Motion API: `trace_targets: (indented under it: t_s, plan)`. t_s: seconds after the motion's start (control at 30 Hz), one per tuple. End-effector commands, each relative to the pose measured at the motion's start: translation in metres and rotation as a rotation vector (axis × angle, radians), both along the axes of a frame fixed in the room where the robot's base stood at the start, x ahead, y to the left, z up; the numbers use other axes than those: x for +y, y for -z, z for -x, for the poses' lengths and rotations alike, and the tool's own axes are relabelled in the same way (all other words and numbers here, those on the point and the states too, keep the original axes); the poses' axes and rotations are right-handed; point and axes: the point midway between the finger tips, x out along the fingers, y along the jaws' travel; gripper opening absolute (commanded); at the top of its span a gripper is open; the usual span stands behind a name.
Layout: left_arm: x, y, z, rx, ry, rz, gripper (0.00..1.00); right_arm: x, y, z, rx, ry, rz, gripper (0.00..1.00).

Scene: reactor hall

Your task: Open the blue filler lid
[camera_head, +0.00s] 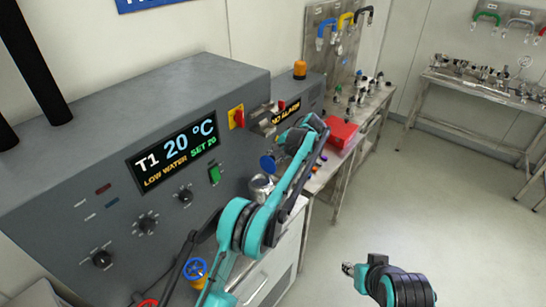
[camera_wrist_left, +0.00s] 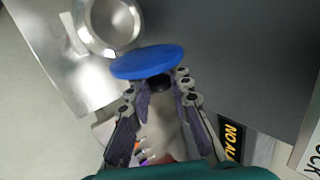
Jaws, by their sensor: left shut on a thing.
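The blue filler lid (camera_head: 267,164) stands tilted up at the rim of the metal filler neck (camera_head: 262,185), beside the grey control cabinet. The neck's round mouth is uncovered. In the left wrist view the lid (camera_wrist_left: 148,62) shows as a blue disc just beyond my fingers, with the neck (camera_wrist_left: 108,25) behind it at upper left. My left gripper (camera_wrist_left: 160,86) is shut on the lid's dark knob. In the head view this gripper (camera_head: 279,152) is partly hidden by its own arm. My right gripper (camera_head: 348,269) is low, over the floor, far from the lid; its fingers are too small to read.
The cabinet's display (camera_head: 177,149) reads T1 20 °C, LOW WATER, SET 20. A red-yellow switch (camera_head: 236,117) and blue valve wheel (camera_head: 195,268) are near my left arm. A red box (camera_head: 340,133) sits on the bench behind. The floor at right is clear.

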Motion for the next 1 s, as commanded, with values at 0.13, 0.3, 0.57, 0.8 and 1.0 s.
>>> trace_targets:
  t_s: [0.13, 0.3, 0.57, 0.8, 1.0]
  plan:
    - [-0.001, 0.002, 0.0, 0.005, 0.0, -0.001, 0.0, 0.0, 0.0, 0.0, 0.0, 0.0, 0.0, 0.4]
    - [-0.001, 0.002, 0.0, 0.005, 0.0, 0.0, 0.0, 0.0, 0.0, 0.0, 0.0, 0.0, 0.0, 0.4]
    - [0.0, 0.002, 0.0, 0.004, 0.0, 0.0, 0.41, 0.0, 0.0, 0.0, 0.0, 0.0, 0.0, 0.4]
    - [-0.001, 0.0, 0.0, 0.004, 0.0, -0.001, 0.41, 0.0, 0.0, 0.0, 0.0, 0.0, 0.0, 0.4]
    - [-0.015, -0.021, 0.007, 0.003, 0.001, -0.001, 0.41, 0.0, 0.0, 0.0, 0.0, 0.0, 0.0, 0.4]
